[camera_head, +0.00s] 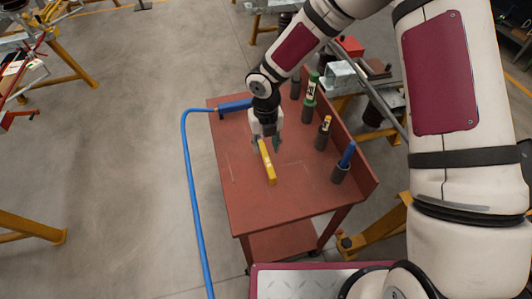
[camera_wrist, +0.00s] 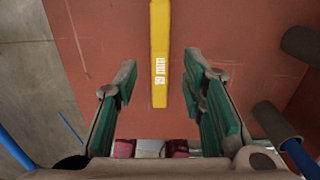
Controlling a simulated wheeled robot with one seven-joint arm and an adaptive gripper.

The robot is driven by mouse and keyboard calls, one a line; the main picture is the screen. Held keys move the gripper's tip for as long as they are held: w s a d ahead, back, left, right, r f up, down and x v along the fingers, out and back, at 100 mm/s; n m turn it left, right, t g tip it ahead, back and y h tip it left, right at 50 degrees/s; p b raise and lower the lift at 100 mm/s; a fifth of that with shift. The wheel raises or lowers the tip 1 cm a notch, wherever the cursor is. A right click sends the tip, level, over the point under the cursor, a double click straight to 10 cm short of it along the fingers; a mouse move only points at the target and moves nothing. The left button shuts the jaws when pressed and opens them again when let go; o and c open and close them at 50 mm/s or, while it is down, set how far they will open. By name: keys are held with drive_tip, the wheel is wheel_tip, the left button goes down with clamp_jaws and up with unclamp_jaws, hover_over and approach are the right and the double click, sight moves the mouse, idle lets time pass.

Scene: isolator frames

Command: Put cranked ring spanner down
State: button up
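A long yellow bar-shaped tool (camera_head: 267,162) with a white printed label appears to lie on the red-brown table; it also shows in the wrist view (camera_wrist: 160,60). I see no ring ends, so I cannot tell for sure that it is the cranked ring spanner. My gripper (camera_head: 267,143) is above the tool's far part, pointing down. In the wrist view, my gripper (camera_wrist: 162,80) is open, its green-padded fingers apart on either side of the yellow tool, with clear gaps. Nothing is clamped between them.
The red-brown table (camera_head: 240,195) has free room left and in front of the tool. Along its right side stand dark holders with a green tool (camera_head: 310,88), a yellow-topped tool (camera_head: 325,125) and a blue tool (camera_head: 347,155). A blue hose (camera_head: 193,190) hangs off the left edge.

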sight(266, 157)
drive_tip(key=s+d+r+m+t+h, duration=0.1)
drive_tip(key=s+d+r+m, duration=0.1)
drive_tip(key=d+r+m, duration=0.55)
drive_tip(key=s+d+r+m+t+h, duration=0.15)
drive_tip(key=r+m, duration=0.35)
drive_tip(key=r, duration=0.5)
drive_tip(key=s+d+r+m, duration=0.3)
drive_tip(key=d+r+m, duration=0.3)
drive_tip(key=r, duration=0.3)
drive_tip(key=s+d+r+m+t+y, duration=0.1)
drive_tip(key=s+r+m, duration=0.3)
drive_tip(key=s+m, duration=0.4)
drive_tip(key=s+d+r+m+t+y, duration=0.1)
drive_tip(key=s+d+r+m+t, duration=0.1)
drive_tip(key=s+r+m, duration=0.3)
drive_tip(key=shift+s+d+m, duration=0.75)
drive_tip(key=shift+s+m, duration=0.9)
drive_tip(key=shift+m, duration=2.2)
drive_tip(key=shift+r+y, duration=0.1)
drive_tip(key=shift+y, duration=0.15)
